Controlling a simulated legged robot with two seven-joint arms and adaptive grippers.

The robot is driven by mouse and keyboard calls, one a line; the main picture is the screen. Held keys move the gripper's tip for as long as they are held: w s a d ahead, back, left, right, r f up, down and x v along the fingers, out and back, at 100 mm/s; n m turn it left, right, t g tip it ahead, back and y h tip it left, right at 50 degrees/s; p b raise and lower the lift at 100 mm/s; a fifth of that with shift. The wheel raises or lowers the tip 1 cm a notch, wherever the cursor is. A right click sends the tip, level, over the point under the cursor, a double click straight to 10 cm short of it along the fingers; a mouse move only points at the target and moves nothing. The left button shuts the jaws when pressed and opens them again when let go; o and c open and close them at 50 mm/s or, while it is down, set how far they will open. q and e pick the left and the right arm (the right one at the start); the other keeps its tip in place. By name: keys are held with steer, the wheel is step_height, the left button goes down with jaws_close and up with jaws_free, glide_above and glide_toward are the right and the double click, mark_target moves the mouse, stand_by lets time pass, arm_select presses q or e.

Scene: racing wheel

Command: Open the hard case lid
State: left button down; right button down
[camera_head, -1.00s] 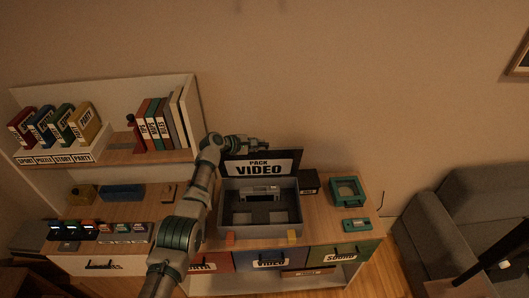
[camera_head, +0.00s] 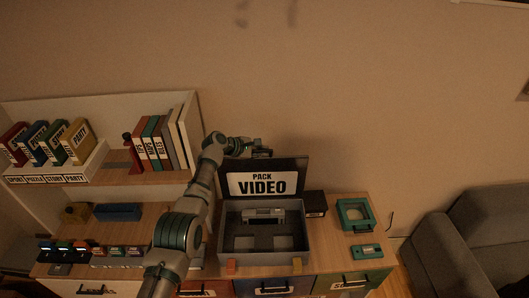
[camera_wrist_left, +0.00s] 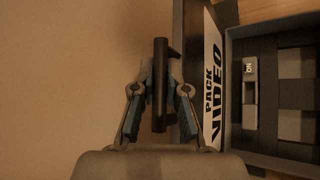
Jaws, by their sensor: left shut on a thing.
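The grey hard case (camera_head: 265,257) stands on the cabinet top. Its lid (camera_head: 293,166) is up at the back edge, with a white "PACK VIDEO" label facing the front. A grey device (camera_head: 263,214) lies inside the case. My left gripper (camera_head: 262,148) is at the lid's top edge, on the far side. In the left wrist view, the left gripper (camera_wrist_left: 158,95) is shut on a dark bar handle (camera_wrist_left: 160,60) beside the lid (camera_wrist_left: 190,60). The open case interior (camera_wrist_left: 290,100) shows to the right there. My right gripper is out of view.
Labelled drawers (camera_head: 275,287) are below the case. A black box (camera_head: 316,203), a teal open box (camera_head: 356,214) and a teal flat item (camera_head: 367,251) sit to its right. Shelves with books (camera_head: 160,143) are to the left. The wall behind is bare.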

arm_select(q)
steer(key=shift+a+f, duration=0.2)
steer(key=shift+f, duration=0.2)
steer(key=c, duration=1.3)
jaws_free()
steer(key=shift+c, duration=0.2)
steer(key=shift+o, duration=0.8)
steer(key=shift+a, duration=0.2)
steer(key=shift+w, duration=0.1)
